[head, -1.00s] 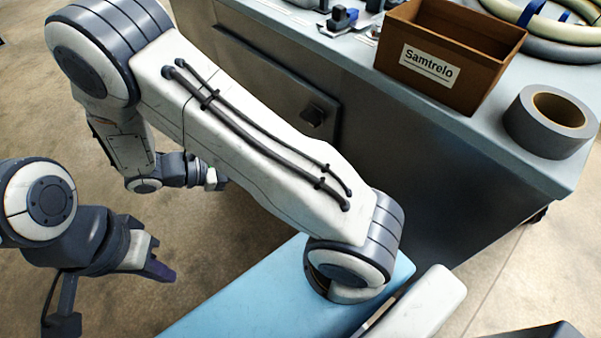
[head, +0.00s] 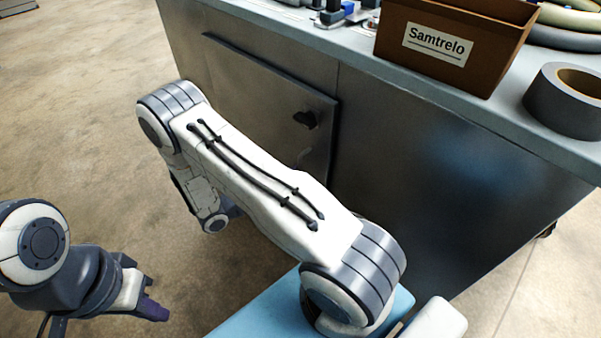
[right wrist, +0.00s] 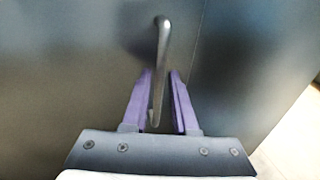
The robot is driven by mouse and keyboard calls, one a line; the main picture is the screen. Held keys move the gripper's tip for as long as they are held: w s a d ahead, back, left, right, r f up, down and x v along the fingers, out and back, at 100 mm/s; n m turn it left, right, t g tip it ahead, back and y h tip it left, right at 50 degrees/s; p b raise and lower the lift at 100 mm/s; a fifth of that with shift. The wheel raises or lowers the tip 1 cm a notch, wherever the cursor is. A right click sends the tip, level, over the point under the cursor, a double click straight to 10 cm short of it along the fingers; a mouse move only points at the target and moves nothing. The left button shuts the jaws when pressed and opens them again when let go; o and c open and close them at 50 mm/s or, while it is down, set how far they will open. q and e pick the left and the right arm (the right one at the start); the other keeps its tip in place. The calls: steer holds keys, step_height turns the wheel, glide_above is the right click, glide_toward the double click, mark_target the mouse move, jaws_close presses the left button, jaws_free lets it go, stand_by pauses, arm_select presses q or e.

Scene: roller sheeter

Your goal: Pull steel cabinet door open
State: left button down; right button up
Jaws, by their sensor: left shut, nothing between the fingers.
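The steel cabinet door (head: 255,95) is a dark panel in the front of the cabinet under the bench, with a dark handle (head: 305,118) near its upper right corner. The door looks shut or nearly so. In the right wrist view, the handle (right wrist: 162,60) appears as a bar between the two purple fingers of my right gripper (right wrist: 161,90), which is open. Whether the bar is truly between the fingertips or beyond them is unclear. In the head view, my right arm mostly hides this gripper. My left gripper (head: 153,311) is shut and empty, low at left, away from the door.
The bench top (head: 345,45) carries a brown box labelled Samtrelo (head: 445,50), a grey tape roll (head: 562,105) and coiled hose (head: 570,35). A plain steel panel (head: 440,170) lies right of the door. The floor (head: 85,110) left of the cabinet is clear.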

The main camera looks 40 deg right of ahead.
steer(key=shift+s+d, duration=0.1)
steer(key=shift+d, duration=0.85)
jaws_close()
stand_by(0.8)
